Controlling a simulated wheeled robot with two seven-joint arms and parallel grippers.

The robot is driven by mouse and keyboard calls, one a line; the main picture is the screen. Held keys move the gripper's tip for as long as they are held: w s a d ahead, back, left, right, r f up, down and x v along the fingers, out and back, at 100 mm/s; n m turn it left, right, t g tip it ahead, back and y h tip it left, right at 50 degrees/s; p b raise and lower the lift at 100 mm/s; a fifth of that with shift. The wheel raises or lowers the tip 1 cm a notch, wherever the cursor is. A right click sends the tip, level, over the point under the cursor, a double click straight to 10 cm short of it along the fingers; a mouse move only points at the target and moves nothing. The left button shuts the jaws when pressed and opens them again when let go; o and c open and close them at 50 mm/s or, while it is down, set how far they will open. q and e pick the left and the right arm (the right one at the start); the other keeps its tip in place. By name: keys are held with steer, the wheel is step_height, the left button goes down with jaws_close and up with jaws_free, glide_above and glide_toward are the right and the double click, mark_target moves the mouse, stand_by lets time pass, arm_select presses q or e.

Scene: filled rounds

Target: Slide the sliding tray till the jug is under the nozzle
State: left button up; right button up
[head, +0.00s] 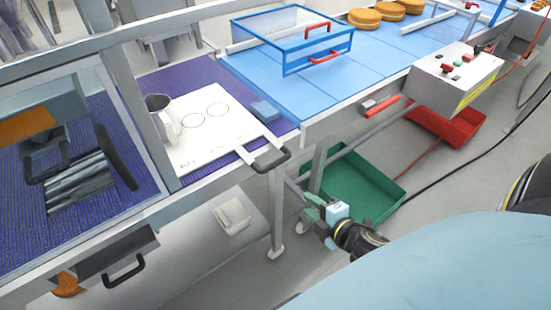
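The sliding tray (205,150) is a white board with printed circles and markings, lying on the purple surface. Its dark handle (267,157) sticks out at the front right edge. The jug (161,119), grey metal, stands upright at the tray's left end, close behind a frame post. I cannot make out a nozzle; no nozzle shows clearly above the jug. My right gripper (315,211) is below and right of the handle, apart from it, in front of the green bin. Its fingers are too small to tell open from shut. My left gripper is not in view.
A blue conveyor (350,70) with a blue-framed clear guard (292,40) lies behind right. A control box (455,80) stands at its front edge. A green bin (365,190) and a red bin (450,128) sit below. A table leg (276,215) stands left of my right gripper.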

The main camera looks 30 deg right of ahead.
mark_target(276, 161)
step_height(276, 161, up, 8)
steer(key=w+a+n+t+y, duration=0.1)
steer(key=w+n+t, duration=0.1)
steer(key=n, duration=0.1)
steer(key=shift+m, duration=0.3)
steer(key=x, duration=1.2)
steer(key=shift+w+a+f+p, duration=0.15)
steer(key=shift+w+f+p, duration=0.05)
steer(key=shift+f+p, duration=0.2)
steer(key=shift+c, duration=0.4)
jaws_close()
